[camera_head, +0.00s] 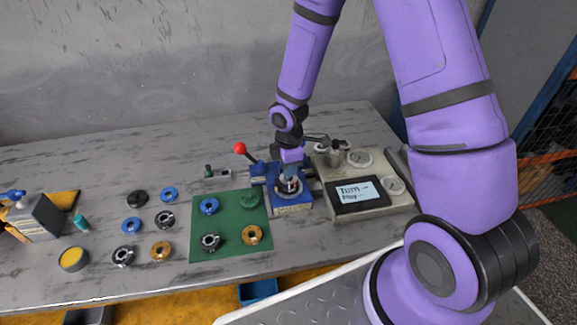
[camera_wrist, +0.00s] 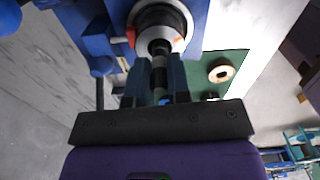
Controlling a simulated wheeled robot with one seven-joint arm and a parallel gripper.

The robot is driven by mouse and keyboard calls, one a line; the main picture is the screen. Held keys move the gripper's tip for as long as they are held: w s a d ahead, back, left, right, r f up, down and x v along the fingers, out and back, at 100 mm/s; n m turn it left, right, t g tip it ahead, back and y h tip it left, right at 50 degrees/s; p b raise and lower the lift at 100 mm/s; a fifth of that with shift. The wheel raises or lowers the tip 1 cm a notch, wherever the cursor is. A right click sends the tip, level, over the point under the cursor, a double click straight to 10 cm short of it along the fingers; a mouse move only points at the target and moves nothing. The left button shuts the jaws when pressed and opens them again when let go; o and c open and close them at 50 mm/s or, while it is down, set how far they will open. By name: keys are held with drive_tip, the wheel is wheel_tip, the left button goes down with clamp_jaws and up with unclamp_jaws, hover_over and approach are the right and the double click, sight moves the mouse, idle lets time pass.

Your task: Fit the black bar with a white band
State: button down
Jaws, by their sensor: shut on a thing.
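My gripper (camera_wrist: 158,82) is shut on the black bar with a white band (camera_wrist: 158,63), which stands between its two dark fingers in the wrist view. The bar's far end points at the dark centre of the round grey-white part (camera_wrist: 177,43) in the blue fixture (camera_wrist: 198,15). I cannot tell how far its end reaches into the hole. In the head view my gripper (camera_head: 290,168) is directly above the blue fixture (camera_head: 293,209), pointing down. The bar is too small to make out there.
The green mat (camera_head: 229,226) left of the fixture holds several ring parts. A red-knobbed lever (camera_head: 240,149) rises beside the fixture. A gauge panel with a screen (camera_head: 358,194) stands close on the right.

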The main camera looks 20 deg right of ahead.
drive_tip(key=shift+f, duration=0.4)
idle(0.4)
drive_tip(key=c, duration=0.6)
unclamp_jaws()
drive_tip(key=shift+r, duration=3.1)
